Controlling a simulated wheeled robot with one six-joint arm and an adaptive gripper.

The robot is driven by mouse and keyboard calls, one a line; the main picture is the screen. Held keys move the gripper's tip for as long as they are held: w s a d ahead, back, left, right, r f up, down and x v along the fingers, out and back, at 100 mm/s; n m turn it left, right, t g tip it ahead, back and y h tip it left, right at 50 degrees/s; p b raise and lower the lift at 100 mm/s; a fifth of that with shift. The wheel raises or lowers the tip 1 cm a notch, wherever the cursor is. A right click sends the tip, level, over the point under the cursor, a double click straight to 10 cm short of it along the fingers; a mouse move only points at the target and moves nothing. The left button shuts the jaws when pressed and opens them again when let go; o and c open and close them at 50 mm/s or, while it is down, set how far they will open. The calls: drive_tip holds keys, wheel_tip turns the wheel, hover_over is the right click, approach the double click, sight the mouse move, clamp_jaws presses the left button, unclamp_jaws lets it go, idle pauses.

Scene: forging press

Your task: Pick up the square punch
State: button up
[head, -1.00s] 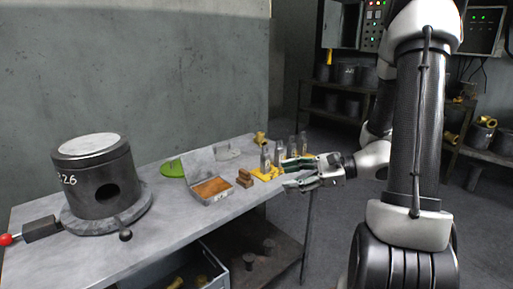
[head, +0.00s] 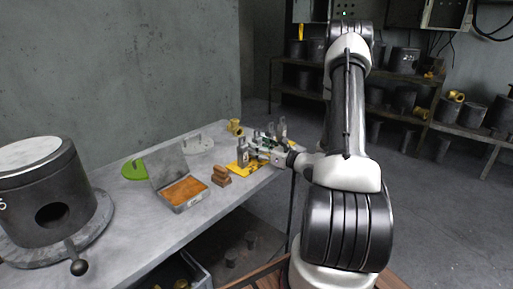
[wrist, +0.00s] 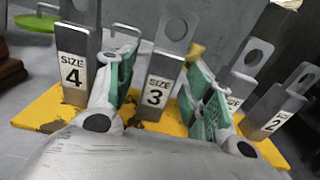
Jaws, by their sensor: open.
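Several upright grey metal pieces with looped tops stand on a yellow base (wrist: 42,108) in the wrist view. Their labels read SIZE 4 (wrist: 73,68), SIZE 3 (wrist: 156,92) and SIZE 2 (wrist: 273,117); another piece (wrist: 244,76) has its number hidden by my right finger. I cannot tell which piece, if any, is the square punch. My gripper (wrist: 163,65) is open, with its green-padded fingers either side of the SIZE 3 piece. In the head view my gripper (head: 263,146) is over the yellow base (head: 236,168), partly hiding the pieces.
On the bench (head: 130,240) stand a brown wooden block (head: 221,176), an open metal box (head: 183,192) with orange contents, a green disc (head: 133,170) and a dark cylinder (head: 50,195) with a side hole. A yellow fitting (head: 235,127) lies at the back. Shelves stand behind.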

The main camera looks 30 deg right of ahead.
drive_tip(key=shift+w+a, duration=0.2)
drive_tip(key=shift+w, duration=0.4)
clamp_jaws()
drive_tip(key=shift+r, duration=0.15)
